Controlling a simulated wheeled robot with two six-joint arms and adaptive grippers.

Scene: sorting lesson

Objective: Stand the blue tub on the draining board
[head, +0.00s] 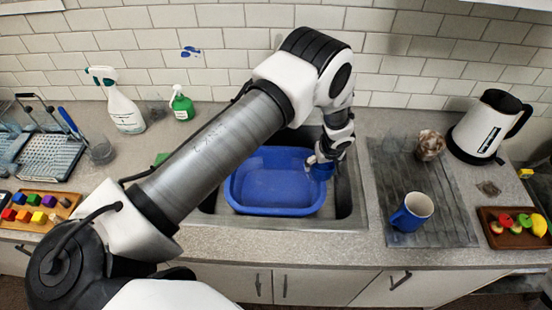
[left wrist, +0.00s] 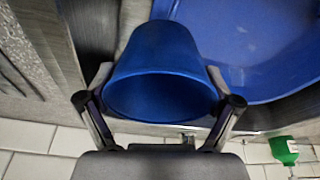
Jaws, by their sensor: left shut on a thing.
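The blue tub (left wrist: 160,60) is a small, plain blue vessel between the two fingers of my left gripper (left wrist: 157,100) in the left wrist view. The fingers are shut on it, one on each side, near its dark opening. In the head view the tub (head: 322,172) shows partly below my left gripper (head: 318,160), over the right end of the sink. The gripper hides part of it. The draining board (head: 390,175) is a grey ribbed surface to the right of the sink, apart from the tub. My right gripper is not in view.
A large blue basin (head: 270,185) sits in the sink (head: 345,200). A blue mug (head: 411,212) stands on the draining board's front part, and a brownish glass (head: 430,145) at its back. The board's middle is clear. A kettle (head: 487,127) and wooden tray (head: 490,238) are farther right.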

